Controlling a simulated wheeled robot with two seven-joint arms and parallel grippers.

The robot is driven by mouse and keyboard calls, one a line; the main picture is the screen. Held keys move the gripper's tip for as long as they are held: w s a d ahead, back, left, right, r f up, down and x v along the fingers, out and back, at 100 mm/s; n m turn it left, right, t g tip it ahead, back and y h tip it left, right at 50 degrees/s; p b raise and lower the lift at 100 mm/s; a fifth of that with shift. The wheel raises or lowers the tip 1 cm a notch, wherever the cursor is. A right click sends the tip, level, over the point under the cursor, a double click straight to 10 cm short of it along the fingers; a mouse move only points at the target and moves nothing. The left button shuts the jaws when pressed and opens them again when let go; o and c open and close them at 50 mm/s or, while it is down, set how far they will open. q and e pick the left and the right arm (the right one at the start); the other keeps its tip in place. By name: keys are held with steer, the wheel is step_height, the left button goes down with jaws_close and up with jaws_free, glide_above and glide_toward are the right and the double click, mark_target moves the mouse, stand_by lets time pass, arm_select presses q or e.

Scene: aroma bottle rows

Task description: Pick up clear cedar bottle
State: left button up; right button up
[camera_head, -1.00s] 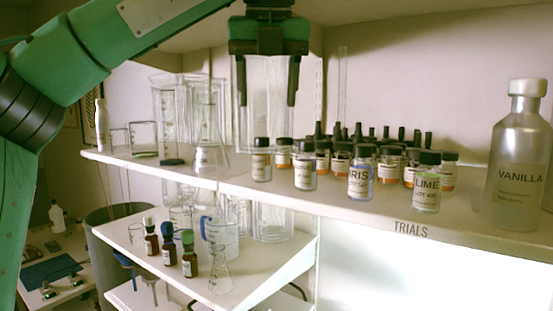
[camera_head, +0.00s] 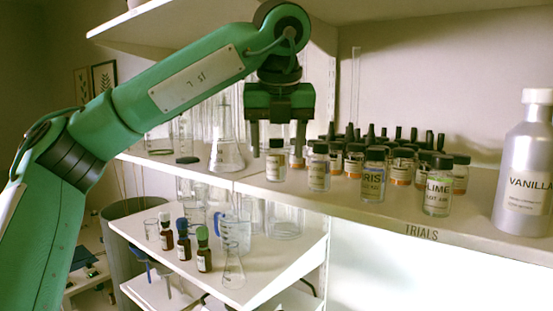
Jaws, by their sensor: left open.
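A row of small clear bottles with black caps stands along the front of the upper shelf. The leftmost clear bottle (camera_head: 275,165) and the second clear bottle (camera_head: 318,172) have labels too small to read, so I cannot tell which one is cedar. To their right stand the IRIS bottle (camera_head: 373,186) and the LIME bottle (camera_head: 437,196). My left gripper (camera_head: 278,150) points down and is open and empty. Its fingers show on either side of the leftmost bottle's upper part; I cannot tell if they are level with it in depth. My right gripper is not in view.
Several amber bottles (camera_head: 401,168) with black caps stand close behind the clear ones. A large VANILLA bottle (camera_head: 525,185) is at the right. A glass flask (camera_head: 226,150) stands left of the gripper. The lower shelf (camera_head: 275,262) holds small brown bottles and glassware.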

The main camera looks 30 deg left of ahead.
mark_target(276, 149)
arm_select(q)
steer(key=shift+w+a+f+p, duration=0.3)
steer(key=shift+w+f+p, duration=0.1)
steer(key=shift+f, duration=0.2)
steer(key=shift+w+a+f+p, duration=0.25)
steer(key=shift+w+f+p, duration=0.15)
steer(key=shift+f, duration=0.6)
steer(key=c, duration=1.1)
